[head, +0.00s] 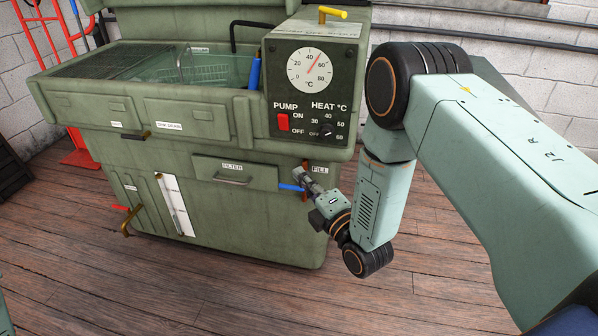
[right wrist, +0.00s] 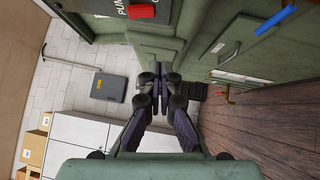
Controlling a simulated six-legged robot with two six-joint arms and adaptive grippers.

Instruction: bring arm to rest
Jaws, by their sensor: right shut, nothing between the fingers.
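My right arm comes in from the right in the head view, bent at the elbow, with its forearm hanging down. My right gripper (head: 302,176) is in front of the lower body of a green parts washer (head: 215,215), close to a blue lever (head: 290,187) by the FILL label. I cannot tell from the head view whether it touches the lever. In the right wrist view the gripper's dark fingers (right wrist: 159,88) meet, with nothing between them. There the blue lever (right wrist: 276,20) shows apart from the fingers, at the upper right. My left gripper is not in view.
The washer's control box (head: 315,90) has a dial and a red pump switch (head: 283,122). A brass-coloured drain handle (head: 130,222) juts out at lower left. A red hand truck (head: 62,40) stands behind. The wooden floor (head: 220,300) in front is clear.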

